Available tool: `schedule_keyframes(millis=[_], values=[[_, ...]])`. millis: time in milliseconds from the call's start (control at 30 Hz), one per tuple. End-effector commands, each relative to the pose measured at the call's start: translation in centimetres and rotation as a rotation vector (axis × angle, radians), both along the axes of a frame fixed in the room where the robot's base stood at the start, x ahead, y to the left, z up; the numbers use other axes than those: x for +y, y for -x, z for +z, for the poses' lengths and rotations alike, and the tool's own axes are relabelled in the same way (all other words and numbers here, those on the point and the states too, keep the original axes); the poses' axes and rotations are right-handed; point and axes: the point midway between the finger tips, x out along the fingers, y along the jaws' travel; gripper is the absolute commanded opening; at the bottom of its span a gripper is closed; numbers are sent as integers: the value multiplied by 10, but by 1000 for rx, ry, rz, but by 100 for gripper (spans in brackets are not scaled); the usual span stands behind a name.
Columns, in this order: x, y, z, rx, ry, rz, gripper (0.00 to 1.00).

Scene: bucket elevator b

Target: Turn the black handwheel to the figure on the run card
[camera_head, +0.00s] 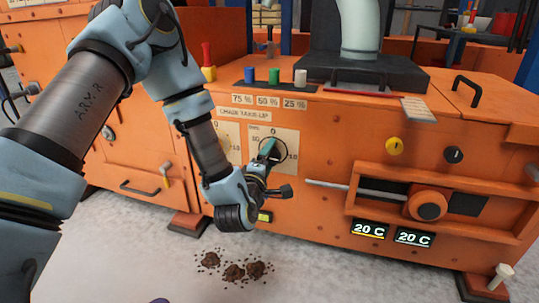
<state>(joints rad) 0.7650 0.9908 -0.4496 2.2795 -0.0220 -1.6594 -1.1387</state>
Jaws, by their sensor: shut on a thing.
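The black handwheel (282,147) is on a pale scale plate (287,136) under the "CHAIN TAKE-UP" label (243,114) on the orange machine front. My gripper (267,152) reaches it from the lower left and is shut on it. The fingers and wrist cover part of the wheel and plate. The plate shows a 0 at the top and a 10 at the right; its pointer setting cannot be read. A small printed card (418,109) hangs at the machine's top edge to the right. Its writing is too small to read, so I cannot tell if it is the run card.
"75 %", "50 %" and "25 %" labels (268,101) sit above, below blue, green and white pegs (274,76). Brown clumps (234,271) lie on the floor.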

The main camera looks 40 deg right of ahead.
Motion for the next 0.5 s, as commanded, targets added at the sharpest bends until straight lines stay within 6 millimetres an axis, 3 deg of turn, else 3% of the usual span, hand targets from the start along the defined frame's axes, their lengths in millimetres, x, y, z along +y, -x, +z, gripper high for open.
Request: schedule_keyframes(millis=[500], values=[[0, 1, -1, -95, -62, -1, 19]])
